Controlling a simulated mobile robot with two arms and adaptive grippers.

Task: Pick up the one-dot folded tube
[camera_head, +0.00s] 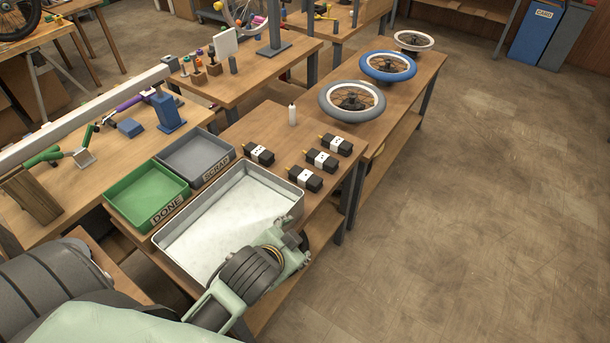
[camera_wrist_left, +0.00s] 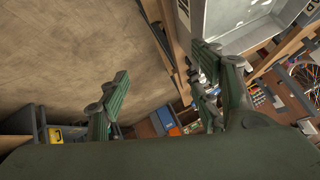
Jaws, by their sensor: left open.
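Several black folded tubes with white dotted labels lie on the wooden bench to the right of the trays in the head view. One is apart on the left (camera_head: 258,154); the others form a slanting row: a near tube (camera_head: 304,179), a middle tube (camera_head: 321,161) and a far tube (camera_head: 336,145). The dots are too small to count, so I cannot tell which is the one-dot tube. My left gripper (camera_head: 291,243) is over the near right corner of the large metal tray. In the left wrist view its fingers (camera_wrist_left: 162,62) are apart with nothing between them. My right gripper is out of view.
The large metal tray (camera_head: 230,216) is empty, beside the green DONE tray (camera_head: 146,191) and grey SCRAP tray (camera_head: 196,154). Grey (camera_head: 352,99), blue (camera_head: 388,66) and white (camera_head: 413,41) wheels lie farther along. Open floor is at right.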

